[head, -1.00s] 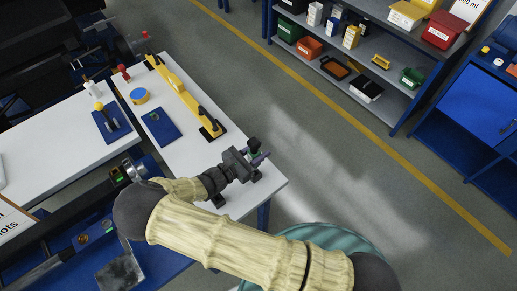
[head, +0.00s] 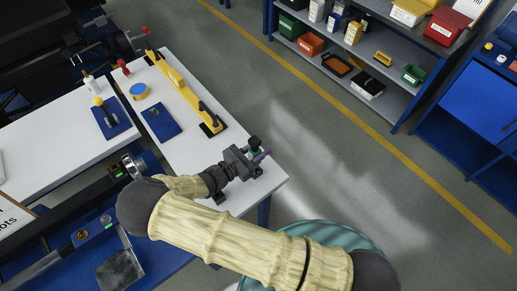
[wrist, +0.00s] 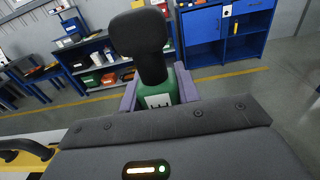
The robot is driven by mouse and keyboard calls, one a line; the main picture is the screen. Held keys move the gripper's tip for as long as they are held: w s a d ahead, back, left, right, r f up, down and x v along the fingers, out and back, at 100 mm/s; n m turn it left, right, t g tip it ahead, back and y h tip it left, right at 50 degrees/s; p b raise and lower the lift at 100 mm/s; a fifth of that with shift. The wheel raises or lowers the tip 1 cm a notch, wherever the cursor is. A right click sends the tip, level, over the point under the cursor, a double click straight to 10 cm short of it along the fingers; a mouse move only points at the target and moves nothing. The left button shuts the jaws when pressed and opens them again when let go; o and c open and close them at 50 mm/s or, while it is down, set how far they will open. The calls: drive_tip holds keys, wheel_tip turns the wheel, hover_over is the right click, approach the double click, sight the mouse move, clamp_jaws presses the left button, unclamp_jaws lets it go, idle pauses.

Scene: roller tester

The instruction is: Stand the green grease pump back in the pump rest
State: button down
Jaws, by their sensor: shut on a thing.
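The green grease pump (wrist: 178,88), with a black knobbed top and a white label, is upright between the purple fingers of my gripper (wrist: 160,92) in the wrist view. In the head view my gripper (head: 257,155) is shut on the pump (head: 255,147) above the near right corner of the white table (head: 225,135). The pump's lower part is hidden by my gripper. A blue plate (head: 165,128) with a small dark round spot lies on the table, left of my gripper; I cannot tell whether it is the pump rest.
A long yellow tool (head: 182,88) lies beyond the plate. A blue-and-yellow round item (head: 139,91) and a second blue plate (head: 117,123) with a yellow-knobbed tool are further left. Shelves with bins (head: 345,65) stand across the aisle. The table around my gripper is mostly clear.

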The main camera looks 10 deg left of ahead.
drive_tip(key=shift+f+b, duration=1.25)
drive_tip(key=shift+f, duration=0.75)
idle(0.4)
drive_tip(key=c, duration=0.9)
unclamp_jaws()
drive_tip(key=shift+s, duration=0.1)
drive_tip(key=b+v, duration=0.4)
drive_tip(key=v, duration=1.3)
drive_tip(key=shift+s+a+b, duration=0.1)
drive_tip(key=shift+s+b, duration=0.1)
drive_tip(key=shift+b, duration=0.1)
drive_tip(key=shift+w, duration=0.1)
